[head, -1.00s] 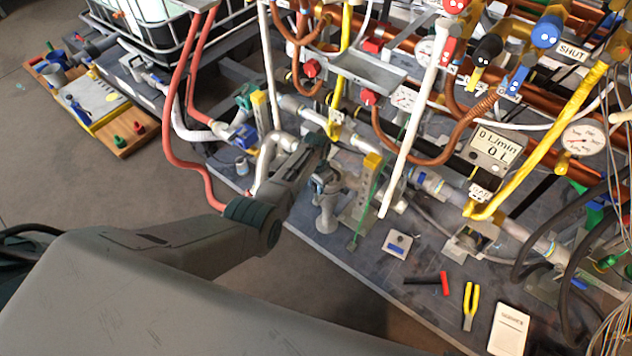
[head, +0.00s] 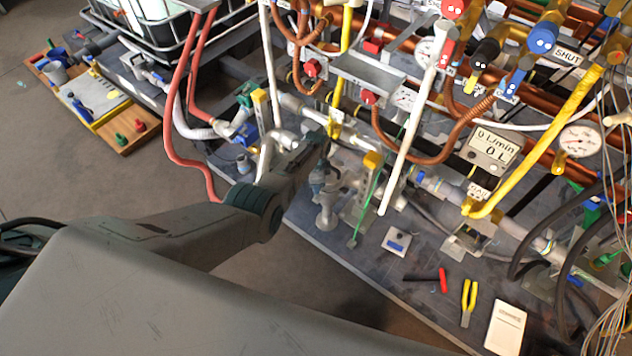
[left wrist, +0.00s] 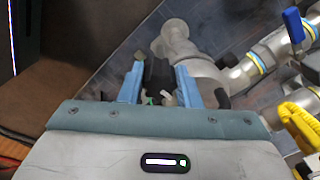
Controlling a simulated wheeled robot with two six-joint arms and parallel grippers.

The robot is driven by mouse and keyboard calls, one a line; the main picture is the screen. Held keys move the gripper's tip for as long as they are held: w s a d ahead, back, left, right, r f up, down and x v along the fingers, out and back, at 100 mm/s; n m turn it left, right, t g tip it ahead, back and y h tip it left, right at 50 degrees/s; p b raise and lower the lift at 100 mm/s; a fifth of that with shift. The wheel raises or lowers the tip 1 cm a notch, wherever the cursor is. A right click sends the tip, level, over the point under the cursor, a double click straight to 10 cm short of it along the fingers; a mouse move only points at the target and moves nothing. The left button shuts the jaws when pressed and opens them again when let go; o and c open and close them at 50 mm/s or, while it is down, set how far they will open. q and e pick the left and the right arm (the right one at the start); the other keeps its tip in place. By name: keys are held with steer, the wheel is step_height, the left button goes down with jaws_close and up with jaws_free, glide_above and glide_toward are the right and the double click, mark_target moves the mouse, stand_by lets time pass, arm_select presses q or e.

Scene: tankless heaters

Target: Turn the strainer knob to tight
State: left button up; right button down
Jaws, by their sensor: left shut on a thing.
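My left gripper (head: 322,184) reaches in from the left over the front of the grey bench. In the left wrist view its two blue fingers (left wrist: 159,88) are closed around a small dark knob (left wrist: 158,72), with a light pointer-like piece near it. The knob sits beside a grey metal strainer body (left wrist: 200,68) in the pipework. In the head view the grey metal fitting (head: 326,214) stands just below the fingers, and the knob is hidden by my gripper. Tight or loose markings cannot be read. My right gripper is not in view.
White, copper and yellow pipes with valves crowd the space behind and right of the gripper. A white pipe (head: 405,140) slants close by. A red-handled tool (head: 442,280), yellow pliers (head: 469,297) and a white booklet (head: 505,327) lie at the bench front.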

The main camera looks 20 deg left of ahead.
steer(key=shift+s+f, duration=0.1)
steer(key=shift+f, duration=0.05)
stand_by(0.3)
arm_select(q)
steer(key=o, duration=1)
steer(key=shift+r, duration=0.15)
step_height(320, 180, up, 5)
steer(key=shift+f+p, duration=0.2)
steer(key=shift+p, duration=1.05)
step_height(320, 180, up, 5)
steer(key=shift+p, duration=0.6)
steer(key=shift+r, duration=0.45)
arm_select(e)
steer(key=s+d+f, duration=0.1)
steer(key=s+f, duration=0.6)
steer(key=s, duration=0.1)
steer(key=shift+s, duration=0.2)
